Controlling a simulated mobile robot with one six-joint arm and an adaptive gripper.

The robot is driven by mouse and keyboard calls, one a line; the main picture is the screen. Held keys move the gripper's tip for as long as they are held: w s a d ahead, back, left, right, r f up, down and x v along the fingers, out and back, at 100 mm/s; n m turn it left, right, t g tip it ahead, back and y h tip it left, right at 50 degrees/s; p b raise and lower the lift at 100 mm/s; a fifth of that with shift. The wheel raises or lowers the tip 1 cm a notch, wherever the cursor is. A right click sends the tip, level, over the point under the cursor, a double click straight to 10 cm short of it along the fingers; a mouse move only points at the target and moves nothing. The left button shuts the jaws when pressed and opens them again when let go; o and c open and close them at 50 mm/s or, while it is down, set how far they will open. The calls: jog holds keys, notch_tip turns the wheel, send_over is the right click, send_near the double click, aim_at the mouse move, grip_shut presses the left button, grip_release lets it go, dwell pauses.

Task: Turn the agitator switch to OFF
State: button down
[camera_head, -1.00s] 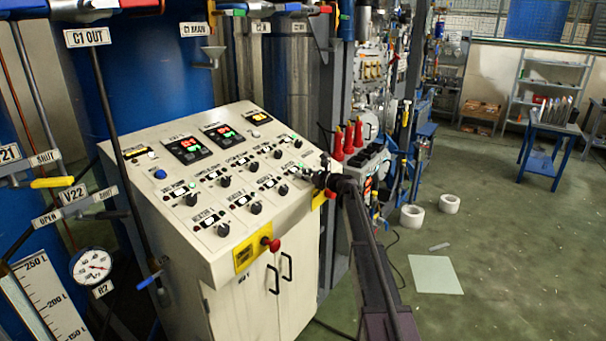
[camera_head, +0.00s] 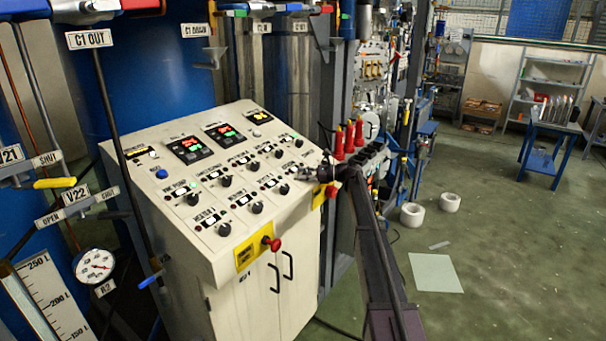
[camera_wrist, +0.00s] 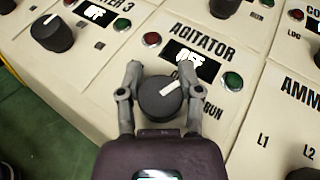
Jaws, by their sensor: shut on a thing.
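The agitator switch (camera_wrist: 160,98) is a round black knob with a white pointer mark, on the beige panel below the AGITATOR label. In the wrist view the mark points right and slightly up; the legend beside it is partly covered, with RUN readable at right. The small display (camera_wrist: 190,62) above the knob appears to read OFF. My gripper (camera_wrist: 162,78) is shut on the knob, with one finger on each side. In the head view my gripper (camera_head: 311,174) is at the right end of the control panel (camera_head: 178,222), and hides the knob there.
Other black knobs, such as one (camera_wrist: 52,33) at upper left in the wrist view, stand close by. A red lamp (camera_wrist: 151,39) and a green lamp (camera_wrist: 232,81) flank the display. A red emergency button (camera_head: 272,243) is on the panel front. Red-topped items (camera_head: 350,138) stand behind my arm.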

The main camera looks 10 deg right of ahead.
dwell(0.3)
jog(key=shift+c, duration=2.1)
grip_release()
jog(key=shift+m+t, duration=0.6)
